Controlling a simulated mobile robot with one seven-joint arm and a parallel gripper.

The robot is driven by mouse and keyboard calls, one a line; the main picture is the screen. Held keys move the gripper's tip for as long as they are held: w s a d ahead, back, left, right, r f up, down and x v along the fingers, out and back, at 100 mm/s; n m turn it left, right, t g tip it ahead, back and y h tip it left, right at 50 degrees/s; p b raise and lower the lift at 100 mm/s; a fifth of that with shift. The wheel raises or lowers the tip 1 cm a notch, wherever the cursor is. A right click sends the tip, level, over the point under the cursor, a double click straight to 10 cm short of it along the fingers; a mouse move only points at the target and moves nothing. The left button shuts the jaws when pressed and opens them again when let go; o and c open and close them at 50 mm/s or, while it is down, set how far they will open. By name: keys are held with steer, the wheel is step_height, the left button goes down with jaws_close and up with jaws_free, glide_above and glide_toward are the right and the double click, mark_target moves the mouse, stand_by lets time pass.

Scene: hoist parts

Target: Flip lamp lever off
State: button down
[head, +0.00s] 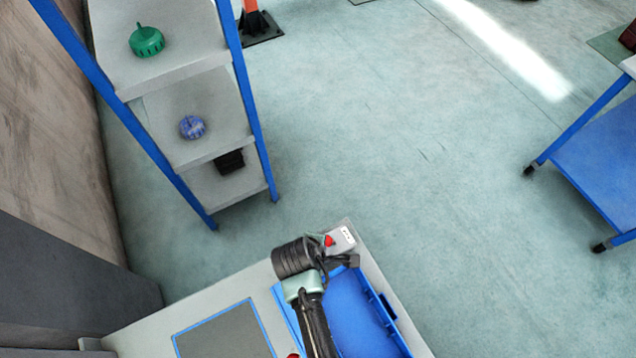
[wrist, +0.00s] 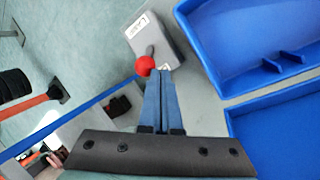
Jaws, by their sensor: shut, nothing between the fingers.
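The lamp lever is a short dark stick with a red ball knob (wrist: 145,66) on a grey switch box (wrist: 166,46) with a white label, in the wrist view. In the head view the red knob (head: 328,240) and the light box (head: 342,239) show at the far corner of the table. My gripper (wrist: 160,73) is shut and empty, its blue fingertips close beside and just below the knob. I cannot tell whether they touch it. In the head view my arm's end hides part of the area around the box, and the fingertips are hard to make out.
A blue tray (head: 349,313) lies on the table right beside my arm. A grey panel with a blue border (head: 225,335) is at the left on the tabletop. A shelf rack (head: 228,176) with a green part (head: 146,41) stands beyond the table. A blue cart (head: 603,165) stands at the right.

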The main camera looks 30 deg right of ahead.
mark_target(329, 244)
steer(key=shift+d+r+y+p, duration=0.2)
steer(key=shift+d+y+p, duration=0.05)
steer(key=shift+y+p, duration=0.15)
steer(key=shift+d+r+y+p, duration=0.3)
steer(key=shift+d+y+p, duration=0.2)
steer(key=shift+p, duration=0.1)
steer(key=shift+w+d+r+m+y, duration=0.15)
steer(key=shift+d+m+y, duration=0.15)
steer(key=shift+d+y, duration=0.35)
steer(key=d+y+b, duration=0.1)
steer(key=d+y, duration=0.1)
steer(key=y, duration=0.1)
steer(key=shift+d+y, duration=0.25)
steer(key=shift+d, duration=0.05)
steer(key=shift+d+b, duration=0.45)
steer(key=shift+b, duration=0.1)
steer(key=shift+r+p, duration=0.8)
